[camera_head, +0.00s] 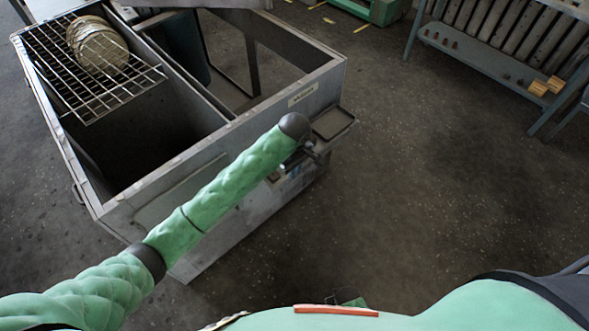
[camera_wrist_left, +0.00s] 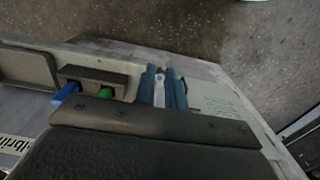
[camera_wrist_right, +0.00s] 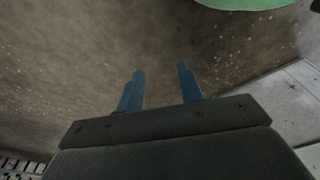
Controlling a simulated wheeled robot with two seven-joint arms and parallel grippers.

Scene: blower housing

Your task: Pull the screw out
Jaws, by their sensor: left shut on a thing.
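The screw (camera_wrist_left: 159,92) shows in the left wrist view as a narrow pale metal piece between the blue fingers of my left gripper (camera_wrist_left: 160,74). The gripper is shut on it, against the side of the grey metal housing (camera_head: 290,105). How far the screw sits in the housing is hidden. In the head view my left gripper (camera_head: 312,155) is small, at the housing's right end, partly hidden by my green left arm. My right gripper (camera_wrist_right: 159,70) shows in the right wrist view with its fingers apart and nothing between them, above bare floor.
A blue part (camera_wrist_left: 66,95) and a green part (camera_wrist_left: 106,93) sit in a dark recess beside the left gripper. A wire rack (camera_head: 80,60) with round discs lies across the housing's top left. A grey-blue rack (camera_head: 480,58) stands at upper right. Floor right of the housing is clear.

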